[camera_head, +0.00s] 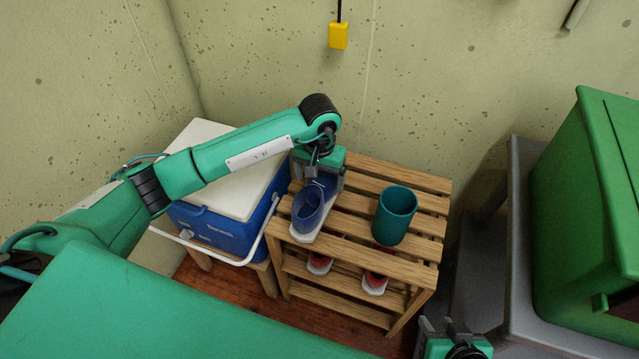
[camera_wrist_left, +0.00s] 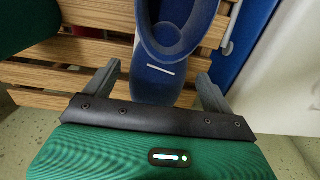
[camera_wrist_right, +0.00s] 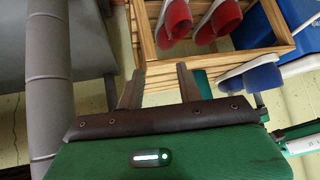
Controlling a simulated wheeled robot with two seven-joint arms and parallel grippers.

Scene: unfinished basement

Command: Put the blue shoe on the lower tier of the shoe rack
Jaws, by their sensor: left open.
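The blue shoe (camera_head: 308,212) stands on the top tier of the wooden shoe rack (camera_head: 420,228), near its left end. My left gripper (camera_head: 320,178) is over the shoe's far part. In the left wrist view the open fingers (camera_wrist_left: 158,85) stand on either side of the blue shoe (camera_wrist_left: 170,45), with gaps visible. The lower tier holds a pair of red shoes (camera_head: 375,283), partly hidden by the top slats. My right gripper (camera_head: 452,345) is low, by the rack's front right corner. In the right wrist view its fingers (camera_wrist_right: 158,85) are apart and empty.
A teal cup (camera_head: 396,216) stands on the top tier, right of the shoe. A blue and white cooler (camera_head: 225,228) is close on the rack's left. A green bin (camera_head: 580,210) on a grey stand is at the right. The wall is behind the rack.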

